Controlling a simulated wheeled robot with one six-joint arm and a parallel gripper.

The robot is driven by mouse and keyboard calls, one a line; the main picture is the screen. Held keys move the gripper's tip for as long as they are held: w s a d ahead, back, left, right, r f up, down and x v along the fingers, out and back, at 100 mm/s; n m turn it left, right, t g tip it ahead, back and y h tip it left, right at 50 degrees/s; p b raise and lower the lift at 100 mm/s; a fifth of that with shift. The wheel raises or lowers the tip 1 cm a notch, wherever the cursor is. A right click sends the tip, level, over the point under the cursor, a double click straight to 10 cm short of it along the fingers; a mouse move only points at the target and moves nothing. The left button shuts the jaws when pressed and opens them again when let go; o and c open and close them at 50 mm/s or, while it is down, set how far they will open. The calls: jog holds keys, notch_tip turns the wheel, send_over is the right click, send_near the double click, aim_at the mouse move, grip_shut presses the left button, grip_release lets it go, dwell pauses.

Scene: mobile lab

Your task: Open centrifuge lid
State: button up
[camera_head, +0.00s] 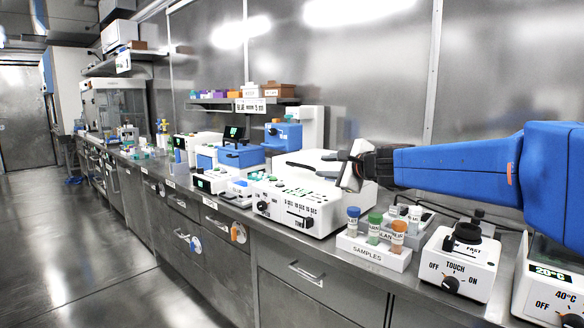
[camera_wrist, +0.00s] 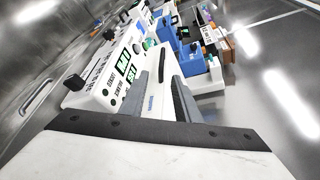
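A white benchtop machine that looks like the centrifuge (camera_head: 291,206) stands on the counter in the head view. Its front has printed times and a black slider, and its top looks flat and closed. In the wrist view its white body (camera_wrist: 110,82) shows green displays and a black knob. My gripper (camera_head: 318,168) reaches in from the right, with its fingers over or at the machine's top. In the wrist view the gripper (camera_wrist: 165,75) shows grey fingers apart, with white surface between them. I cannot tell whether they touch the lid.
A white SAMPLES rack (camera_head: 372,252) with capped tubes stands right of the machine, near the counter edge. A white TOUCH device (camera_head: 456,266) is further right. Blue and white instruments (camera_head: 240,156) crowd the left side. The floor (camera_head: 70,240) is clear.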

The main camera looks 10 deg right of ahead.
aim_at(300, 165)
jog(key=x, duration=1.7)
jog(key=shift+w+r, duration=0.15)
jog(key=shift+w, duration=0.3)
jog(key=shift+c, duration=0.5)
grip_shut()
